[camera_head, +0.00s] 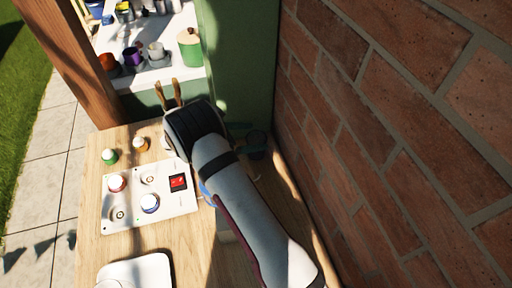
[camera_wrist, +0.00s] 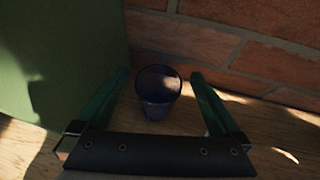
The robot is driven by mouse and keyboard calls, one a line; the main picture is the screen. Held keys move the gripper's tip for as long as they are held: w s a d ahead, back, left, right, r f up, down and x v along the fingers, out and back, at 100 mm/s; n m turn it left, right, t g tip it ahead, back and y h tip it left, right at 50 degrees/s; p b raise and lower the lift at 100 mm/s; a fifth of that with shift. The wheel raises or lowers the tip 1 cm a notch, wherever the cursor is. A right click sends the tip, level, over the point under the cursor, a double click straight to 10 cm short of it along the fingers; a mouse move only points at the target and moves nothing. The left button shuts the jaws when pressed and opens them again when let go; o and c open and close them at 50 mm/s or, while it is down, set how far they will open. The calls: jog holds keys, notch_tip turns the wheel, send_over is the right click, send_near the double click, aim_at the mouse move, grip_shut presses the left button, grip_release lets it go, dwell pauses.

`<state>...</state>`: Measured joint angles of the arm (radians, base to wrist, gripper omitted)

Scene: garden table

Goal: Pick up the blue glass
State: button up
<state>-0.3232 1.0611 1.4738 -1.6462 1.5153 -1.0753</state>
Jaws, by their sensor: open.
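The blue glass (camera_wrist: 159,90) is a dark, see-through tumbler standing upright on the wooden table in shade. In the wrist view it is between the two green fingers of my gripper (camera_wrist: 160,75), with a gap visible on each side. My gripper is open and holds nothing. In the head view the glass (camera_head: 256,143) shows as a dark shape in the corner by the brick wall, right of my arm.
A brick wall (camera_head: 400,130) stands close on the right, and a green panel (camera_head: 238,60) stands behind. A white tray (camera_head: 140,270) is in front.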

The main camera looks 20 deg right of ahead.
aim_at(264, 140)
jog(key=shift+f, duration=0.5)
jog(key=x, duration=0.2)
jog(key=f+x, duration=0.1)
jog(key=x, duration=0.2)
jog(key=c, duration=1.4)
